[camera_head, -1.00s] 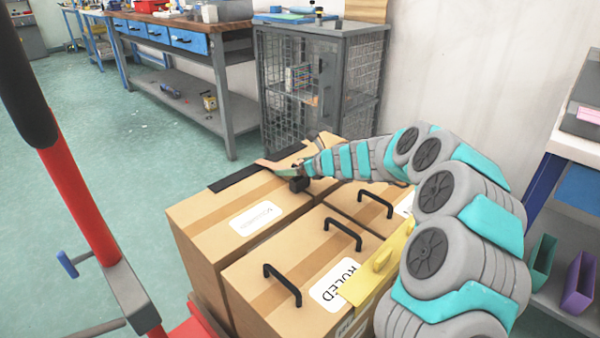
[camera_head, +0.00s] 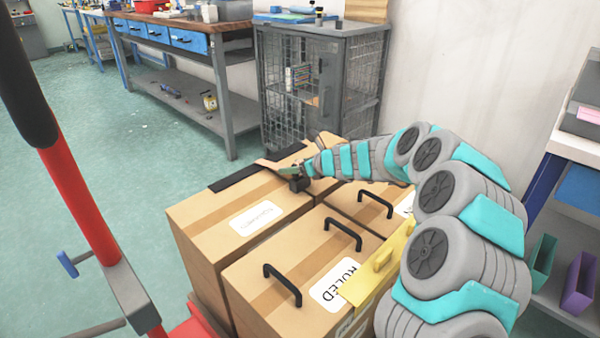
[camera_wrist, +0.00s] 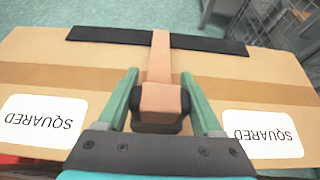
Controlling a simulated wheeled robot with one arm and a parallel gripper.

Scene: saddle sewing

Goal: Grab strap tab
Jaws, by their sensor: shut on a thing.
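The tan strap tab (camera_wrist: 160,97) stands out from a black strip (camera_wrist: 150,40) on a cardboard box labelled SQUARED (camera_wrist: 215,78). A dark block (camera_wrist: 158,124) sits under the tab's near end. My gripper (camera_wrist: 162,82) has its green fingers on either side of the tab and is shut on it. In the head view my gripper (camera_head: 288,170) is low over the box top, at the black strip (camera_head: 245,177). The exact finger contact is hard to see there.
A box labelled RULED (camera_head: 290,245) with black handles (camera_head: 342,233) stands in front, with a yellow bracket (camera_head: 375,270) at its right edge. A grey wire cabinet (camera_head: 320,85) is behind. Open floor (camera_head: 110,150) lies to the left.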

